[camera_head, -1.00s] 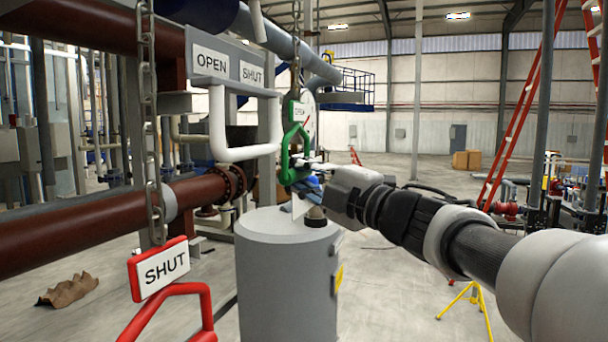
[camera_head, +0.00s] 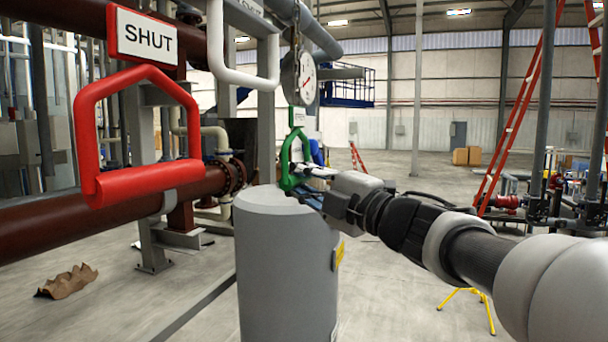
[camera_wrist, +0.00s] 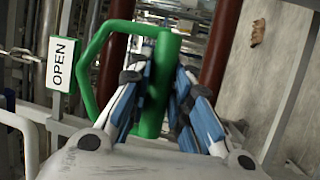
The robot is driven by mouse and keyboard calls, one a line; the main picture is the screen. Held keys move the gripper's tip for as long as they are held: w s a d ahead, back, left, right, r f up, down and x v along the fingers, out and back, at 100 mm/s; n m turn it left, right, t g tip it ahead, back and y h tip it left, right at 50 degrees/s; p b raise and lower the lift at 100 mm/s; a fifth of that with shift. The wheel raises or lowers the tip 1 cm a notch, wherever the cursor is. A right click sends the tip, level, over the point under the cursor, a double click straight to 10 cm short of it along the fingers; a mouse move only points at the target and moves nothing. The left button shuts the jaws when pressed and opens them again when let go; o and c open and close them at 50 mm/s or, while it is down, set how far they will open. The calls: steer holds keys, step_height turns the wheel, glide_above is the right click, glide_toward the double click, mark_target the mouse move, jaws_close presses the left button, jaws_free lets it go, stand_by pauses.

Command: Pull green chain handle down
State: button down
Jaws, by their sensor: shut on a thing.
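The green chain handle (camera_head: 284,164) hangs below its small label on a chain, just above the grey cylinder (camera_head: 285,225), in the middle of the head view. In the wrist view the green handle (camera_wrist: 160,85) shows its grip bar between my fingers, with the OPEN label (camera_wrist: 61,64) to its left. My gripper (camera_head: 312,180) is shut on the handle's grip bar. The red handle (camera_head: 142,185) with its SHUT sign (camera_head: 147,37) hangs in the left foreground, apart from my gripper.
A round gauge (camera_head: 299,78) stands behind the green handle's chain. The grey cylinder stands close under my gripper. A red ladder (camera_head: 515,110) is at the right; the floor behind is largely open.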

step_height(320, 180, down, 6)
steer(key=b, duration=0.3)
steer(key=shift+r, duration=0.25)
steer(key=c, duration=1.5)
jaws_free()
steer(key=shift+r, duration=0.15)
steer(key=shift+o, duration=0.3)
steer(key=shift+r, duration=0.1)
